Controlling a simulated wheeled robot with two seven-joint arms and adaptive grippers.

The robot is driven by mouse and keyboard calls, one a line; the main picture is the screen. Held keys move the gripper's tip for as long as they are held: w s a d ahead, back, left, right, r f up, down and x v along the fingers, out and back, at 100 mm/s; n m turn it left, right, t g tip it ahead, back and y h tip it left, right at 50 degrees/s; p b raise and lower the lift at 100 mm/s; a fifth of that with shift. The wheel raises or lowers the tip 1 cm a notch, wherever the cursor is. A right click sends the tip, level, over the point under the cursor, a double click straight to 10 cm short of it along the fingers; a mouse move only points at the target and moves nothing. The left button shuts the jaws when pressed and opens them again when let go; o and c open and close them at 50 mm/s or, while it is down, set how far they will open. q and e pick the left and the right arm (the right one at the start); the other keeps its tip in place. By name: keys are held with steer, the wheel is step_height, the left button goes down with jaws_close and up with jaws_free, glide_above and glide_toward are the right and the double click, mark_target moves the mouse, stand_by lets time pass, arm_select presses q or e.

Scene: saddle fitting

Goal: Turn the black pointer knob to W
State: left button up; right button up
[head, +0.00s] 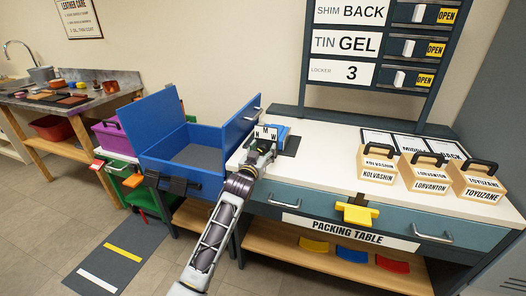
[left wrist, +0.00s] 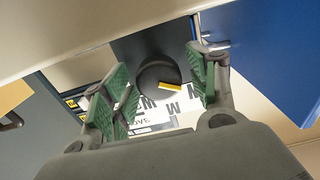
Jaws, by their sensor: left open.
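The black pointer knob (left wrist: 152,78) is round with a yellow pointer bar (left wrist: 170,86) on its face. It shows in the left wrist view between my green-padded fingers, with visible gaps on both sides. The yellow bar lies to the lower right of the knob's middle there. A white letter plate (left wrist: 173,107) lies just below it, with bold letters that read as M or W; which is which I cannot tell. In the head view the lettered plate (head: 266,132) stands behind my left gripper (head: 262,147), which hides the knob. My left gripper is open. My right gripper is out of view.
A blue open box (head: 180,172) stands left of the gripper, its raised panel close by. The white packing table (head: 335,165) is clear in the middle. Several labelled wooden blocks with black handles (head: 427,175) stand at its right. A yellow bracket (head: 356,211) sits at its front edge.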

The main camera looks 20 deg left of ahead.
arm_select(q)
steer(key=shift+w, duration=0.15)
steer(key=c, duration=1)
